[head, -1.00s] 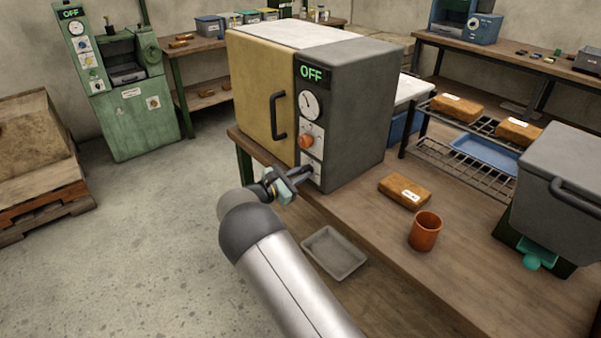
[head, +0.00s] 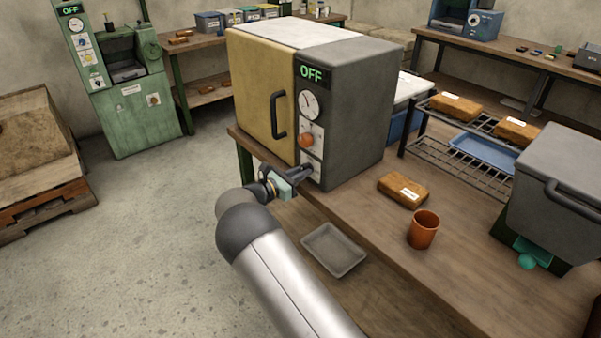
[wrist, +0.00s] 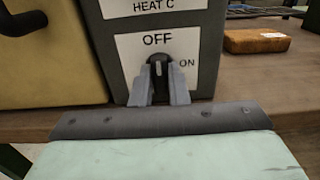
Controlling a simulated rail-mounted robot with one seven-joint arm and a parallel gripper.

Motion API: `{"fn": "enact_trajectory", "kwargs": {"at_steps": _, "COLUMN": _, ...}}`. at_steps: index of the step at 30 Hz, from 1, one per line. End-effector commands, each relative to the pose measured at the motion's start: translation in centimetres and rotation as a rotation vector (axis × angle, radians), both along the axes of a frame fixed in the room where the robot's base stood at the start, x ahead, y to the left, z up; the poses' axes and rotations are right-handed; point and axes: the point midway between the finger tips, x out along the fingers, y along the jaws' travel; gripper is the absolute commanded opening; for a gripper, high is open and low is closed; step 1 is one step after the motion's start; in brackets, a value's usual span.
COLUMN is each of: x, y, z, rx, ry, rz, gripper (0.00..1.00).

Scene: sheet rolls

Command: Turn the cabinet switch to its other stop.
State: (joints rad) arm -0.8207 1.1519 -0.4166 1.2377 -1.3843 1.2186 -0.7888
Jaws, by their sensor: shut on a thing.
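The cabinet (head: 355,115) has a yellow door and a grey right panel, and its green display (head: 311,73) reads OFF. In the wrist view, the black switch (wrist: 159,65) sits on a white plate (wrist: 132,50) marked OFF above and ON to the right. The switch stands upright, its white mark pointing at OFF. My gripper (wrist: 159,80) has one finger on each side of the switch and is shut on it. In the head view my gripper (head: 303,174) is at the low front of the panel and hides the switch.
An orange knob (head: 305,140) and a dial (head: 309,104) are above the switch. The door handle (head: 277,115) sticks out at the left. A brown block (head: 403,190) and an orange cup (head: 423,229) stand on the bench at the right.

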Motion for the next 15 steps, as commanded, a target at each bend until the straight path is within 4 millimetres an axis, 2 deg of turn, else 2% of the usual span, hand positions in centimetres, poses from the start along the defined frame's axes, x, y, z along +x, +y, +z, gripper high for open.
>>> {"fn": "enact_trajectory", "kwargs": {"at_steps": 4, "x": -0.05, "y": 0.09, "z": -0.09, "rx": 0.001, "ry": 0.001, "rz": 0.001, "gripper": 0.0}}
{"fn": "enact_trajectory", "kwargs": {"at_steps": 5, "x": -0.05, "y": 0.08, "z": -0.09, "rx": 0.001, "ry": 0.001, "rz": 0.001, "gripper": 0.2}}
{"fn": "enact_trajectory", "kwargs": {"at_steps": 6, "x": -0.05, "y": 0.08, "z": -0.09, "rx": 0.002, "ry": 0.001, "rz": 0.001, "gripper": 0.31}}
{"fn": "enact_trajectory", "kwargs": {"at_steps": 7, "x": -0.05, "y": 0.08, "z": -0.08, "rx": 0.002, "ry": 0.001, "rz": 0.001, "gripper": 0.36}}
{"fn": "enact_trajectory", "kwargs": {"at_steps": 15, "x": -0.05, "y": 0.07, "z": -0.04, "rx": 0.001, "ry": 0.0, "rz": 0.0, "gripper": 0.36}}
